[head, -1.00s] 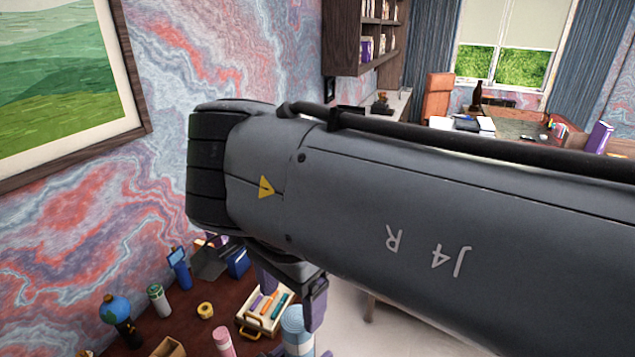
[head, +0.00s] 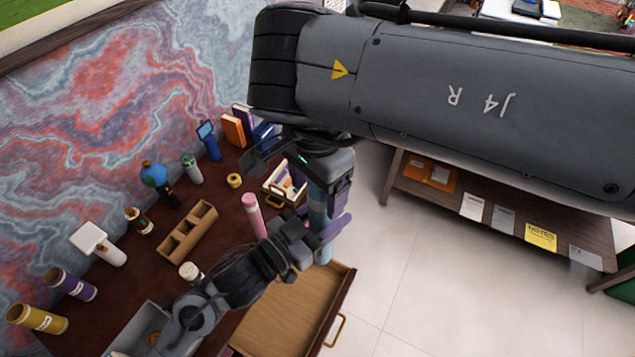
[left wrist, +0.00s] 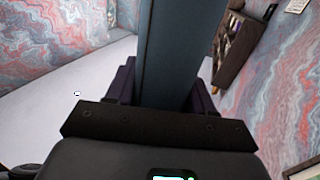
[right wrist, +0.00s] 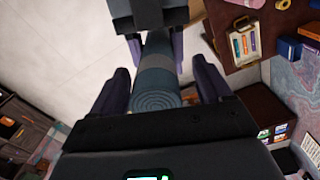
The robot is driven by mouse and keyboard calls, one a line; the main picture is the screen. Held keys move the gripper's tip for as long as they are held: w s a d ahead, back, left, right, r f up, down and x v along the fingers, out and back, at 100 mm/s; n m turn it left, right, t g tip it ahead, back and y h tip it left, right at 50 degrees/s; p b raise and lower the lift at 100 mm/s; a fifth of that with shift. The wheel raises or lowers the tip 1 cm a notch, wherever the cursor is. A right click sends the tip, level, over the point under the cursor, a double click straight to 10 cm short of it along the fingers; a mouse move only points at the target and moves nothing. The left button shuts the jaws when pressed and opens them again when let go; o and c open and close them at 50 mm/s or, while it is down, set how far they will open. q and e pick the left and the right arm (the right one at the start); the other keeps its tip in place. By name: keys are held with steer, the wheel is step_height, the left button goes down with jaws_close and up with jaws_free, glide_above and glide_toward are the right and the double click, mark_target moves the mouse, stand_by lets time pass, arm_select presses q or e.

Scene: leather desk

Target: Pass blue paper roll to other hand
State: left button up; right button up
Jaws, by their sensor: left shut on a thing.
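The blue paper roll (head: 318,204) is held between my two hands, over the front edge of the desk in the head view. My left gripper (head: 322,228) is shut on it, with a purple finger on each side; the roll also fills the left wrist view's middle (left wrist: 168,50). My right gripper (head: 328,188) is at the roll's other end. In the right wrist view the coiled end of the roll (right wrist: 157,85) lies between my right fingers (right wrist: 160,90), with gaps on both sides, so that gripper is open around it. My left gripper (right wrist: 152,25) shows beyond it.
The desk (head: 120,205) carries a pink roll (head: 254,216), a tray with a handle (head: 284,184), a cardboard holder (head: 188,232), a yellow tape (head: 234,180) and several bottles. An open drawer (head: 290,315) juts out below the hands. The floor (head: 420,270) at right is clear.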

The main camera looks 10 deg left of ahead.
steer(key=c, duration=0.9)
arm_select(q)
steer(key=o, duration=0.8)
steer(key=shift+d, duration=0.1)
steer(key=shift+c, duration=0.2)
arm_select(e)
steer(key=shift+c, duration=0.9)
arm_select(q)
steer(key=o, duration=0.5)
steer(key=shift+c, duration=0.2)
arm_select(e)
steer(key=shift+c, duration=1.2)
